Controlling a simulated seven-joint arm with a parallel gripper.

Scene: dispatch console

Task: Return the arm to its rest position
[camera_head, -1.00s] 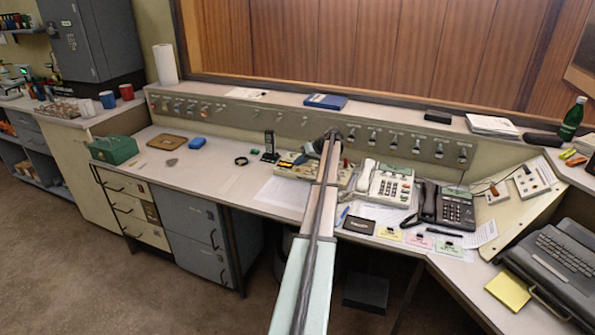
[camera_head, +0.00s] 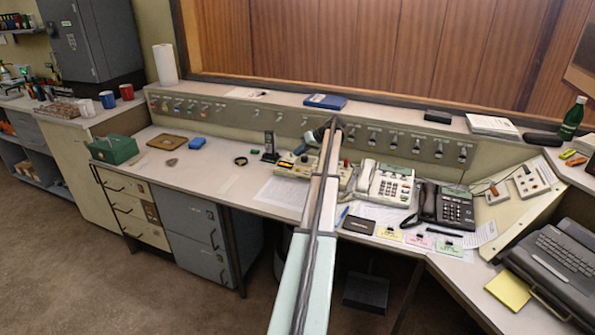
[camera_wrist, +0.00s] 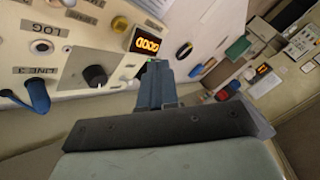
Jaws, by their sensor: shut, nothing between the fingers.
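My arm (camera_head: 308,245) reaches from the bottom middle of the head view over the desk. My gripper (camera_wrist: 155,72) is shut and empty in the wrist view. Its fingertips are close in the picture to an orange digit display (camera_wrist: 146,43); I cannot tell the gap. In the head view my gripper (camera_head: 300,149) is small and partly hidden by my arm, near a beige switch box (camera_head: 293,168) on the desk.
A dark knob (camera_wrist: 95,75) and a blue lever (camera_wrist: 38,95) are on the panel in the wrist view. A white phone (camera_head: 388,185) and a black phone (camera_head: 455,206) stand right of my arm. The desk's left part (camera_head: 215,172) is mostly clear.

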